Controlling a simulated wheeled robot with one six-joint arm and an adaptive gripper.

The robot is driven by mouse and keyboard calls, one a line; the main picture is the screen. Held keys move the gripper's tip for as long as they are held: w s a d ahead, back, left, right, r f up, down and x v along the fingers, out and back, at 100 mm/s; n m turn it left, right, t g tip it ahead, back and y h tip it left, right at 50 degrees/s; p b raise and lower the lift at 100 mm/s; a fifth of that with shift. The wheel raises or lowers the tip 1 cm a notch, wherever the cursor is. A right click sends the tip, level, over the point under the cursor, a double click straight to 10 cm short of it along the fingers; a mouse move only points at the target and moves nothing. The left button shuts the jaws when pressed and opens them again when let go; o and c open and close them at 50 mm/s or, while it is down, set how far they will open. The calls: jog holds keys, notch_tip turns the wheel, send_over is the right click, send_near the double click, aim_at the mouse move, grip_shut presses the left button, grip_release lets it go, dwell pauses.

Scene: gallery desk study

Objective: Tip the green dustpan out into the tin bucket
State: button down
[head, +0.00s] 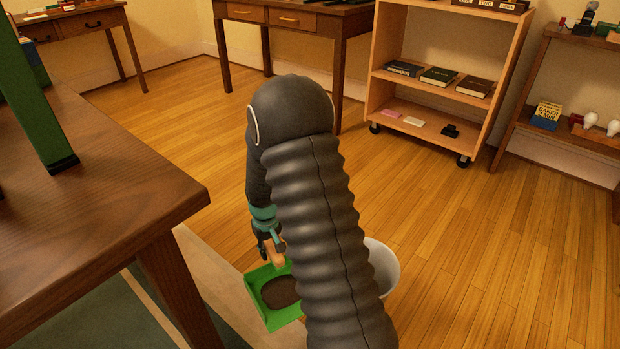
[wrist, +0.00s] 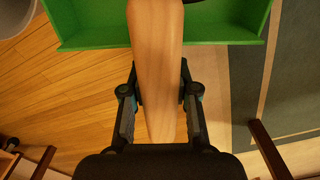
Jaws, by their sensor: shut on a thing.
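The green dustpan (head: 284,318) has a pale wooden handle (wrist: 155,60) and a dark brown heap (head: 280,291) lying in its pan. My gripper (head: 269,245) is shut on that handle, with a finger on each side of it in the wrist view (wrist: 158,98). The pan looks roughly level, left of the bucket; its exact height is hard to tell. The tin bucket (head: 384,268) is pale grey, on the floor to the right, and mostly hidden behind my arm. A grey rounded edge, likely the bucket (wrist: 12,14), shows at the wrist view's top left corner.
A dark wooden table (head: 100,215) with a green upright thing (head: 40,110) stands close at left. A rug (head: 215,275) lies beneath the dustpan's side. A wheeled bookshelf (head: 440,85) and a side shelf (head: 560,140) stand behind. The wooden floor (head: 480,260) at right is clear.

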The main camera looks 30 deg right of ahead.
jog(key=w+d+r+n+p, duration=0.2)
jog(key=d+r+p, duration=0.3)
jog(key=d, duration=0.4)
jog(key=w+d+r+n+p, duration=0.1)
jog(key=w+d+r+p, duration=0.2)
jog(key=d+r, duration=0.45)
jog(key=s+d+r+t+y+b, duration=0.1)
jog(key=s+d+r+t+b, duration=0.2)
jog(key=s+t+b, duration=0.1)
jog(key=shift+s+r+t+y+b, duration=0.3)
jog(key=shift+s+r+t+b, duration=0.1)
jog(key=shift+t+b, duration=0.15)
jog(key=b, duration=0.2)
jog(key=s+b, duration=0.1)
jog(key=b, duration=0.2)
jog(key=shift+s+d+r+t, duration=0.2)
jog(key=shift+d+t, duration=0.05)
jog(key=shift+t, duration=0.1)
jog(key=shift+s+d+r+t+y+b, duration=0.25)
jog(key=shift+s+t+b, duration=0.35)
jog(key=shift+s+b, duration=0.25)
jog(key=shift+s+d+r+t+y+b, duration=0.2)
jog(key=shift+s+d+r+t+b, duration=0.1)
jog(key=shift+s+t+b, duration=0.4)
jog(key=shift+s+d+r+t+y+b, duration=0.25)
jog(key=shift+s+t+b, duration=0.25)
jog(key=shift+s+b, duration=0.45)
